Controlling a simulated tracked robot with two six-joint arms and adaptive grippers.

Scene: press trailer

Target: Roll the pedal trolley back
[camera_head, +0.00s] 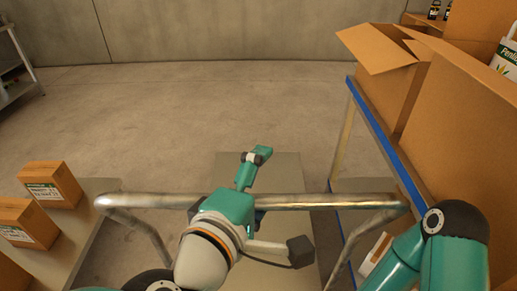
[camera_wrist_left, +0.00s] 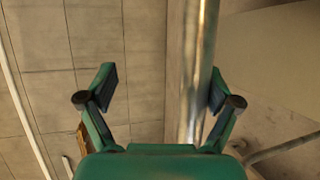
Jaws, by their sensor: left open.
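The trolley's metal push bar (camera_head: 330,201) runs across the lower middle of the head view, with bent legs going down at both ends. Its flat grey deck (camera_head: 285,173) shows beyond and below the bar. My left gripper (camera_head: 256,183) is at the middle of the bar, one finger reaching past its far side. In the left wrist view the gripper (camera_wrist_left: 162,90) is open, and the bar (camera_wrist_left: 193,70) shows between its fingers, close to the right one. I cannot tell whether they touch. No pedal shows. My right gripper is out of view; only part of its arm shows.
Cardboard boxes (camera_head: 50,184) stand on a pale surface at the left. A blue-edged table (camera_head: 378,131) at the right bears large cartons (camera_head: 380,60), one open. A shelf (camera_head: 17,85) stands at the far left. The concrete floor (camera_head: 190,110) ahead is clear up to the wall.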

